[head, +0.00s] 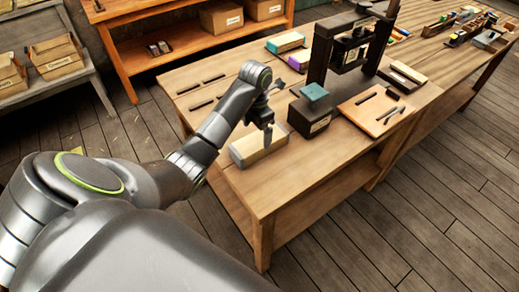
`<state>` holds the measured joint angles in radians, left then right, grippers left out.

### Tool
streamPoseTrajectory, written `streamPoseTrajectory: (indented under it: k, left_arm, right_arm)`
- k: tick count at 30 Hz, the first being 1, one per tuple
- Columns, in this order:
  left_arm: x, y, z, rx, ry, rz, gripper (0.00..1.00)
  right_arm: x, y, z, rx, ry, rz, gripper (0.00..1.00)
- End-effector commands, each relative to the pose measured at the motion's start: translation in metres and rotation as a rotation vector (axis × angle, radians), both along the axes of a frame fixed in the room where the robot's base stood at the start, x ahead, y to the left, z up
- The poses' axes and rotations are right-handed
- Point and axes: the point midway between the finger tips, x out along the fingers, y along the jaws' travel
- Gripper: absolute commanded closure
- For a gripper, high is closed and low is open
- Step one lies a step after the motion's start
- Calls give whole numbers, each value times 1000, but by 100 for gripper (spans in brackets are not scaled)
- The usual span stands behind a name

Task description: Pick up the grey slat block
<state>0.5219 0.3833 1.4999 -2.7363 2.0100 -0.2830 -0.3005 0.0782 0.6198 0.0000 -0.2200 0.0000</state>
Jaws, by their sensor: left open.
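A pale block (258,147) with a greyish-white front and a light wood top lies at the near left corner of the workbench; it looks like the grey slat block. My left gripper (266,124) is open over this block, fingers pointing down. One finger overlaps the block's right part in the picture; I cannot tell whether it touches. The gripper appears empty. My right gripper is not in view.
A dark box with a teal lid (313,108) stands just right of the block. The dark press (350,45) stands behind it, with a wooden board (372,110) holding small tools. Teal-topped blocks (287,42) lie at the back. Slots mark the bench's left side.

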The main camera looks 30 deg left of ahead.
Motion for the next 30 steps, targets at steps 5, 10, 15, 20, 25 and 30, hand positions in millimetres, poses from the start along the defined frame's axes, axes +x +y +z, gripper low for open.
streamPoseTrajectory:
  k: [5, 10, 15, 20, 25, 30]
  left_arm:
    - [-1, -1, -14, -1, 0, 0, 9]
    - [-5, -5, -31, -3, 7, 1, 9]
    - [-4, -4, -50, -1, 2, 0, 9]
    - [-3, -4, -53, 0, 0, 0, 9]
    - [-3, -4, -53, 0, 0, 0, 20]
    - [-3, -4, -53, 0, 0, 0, 42]
  right_arm:
    - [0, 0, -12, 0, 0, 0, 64]
    - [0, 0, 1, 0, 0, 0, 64]
    - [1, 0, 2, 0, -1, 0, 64]
    - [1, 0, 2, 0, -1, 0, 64]
    - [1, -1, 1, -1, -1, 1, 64]
    - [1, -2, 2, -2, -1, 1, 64]
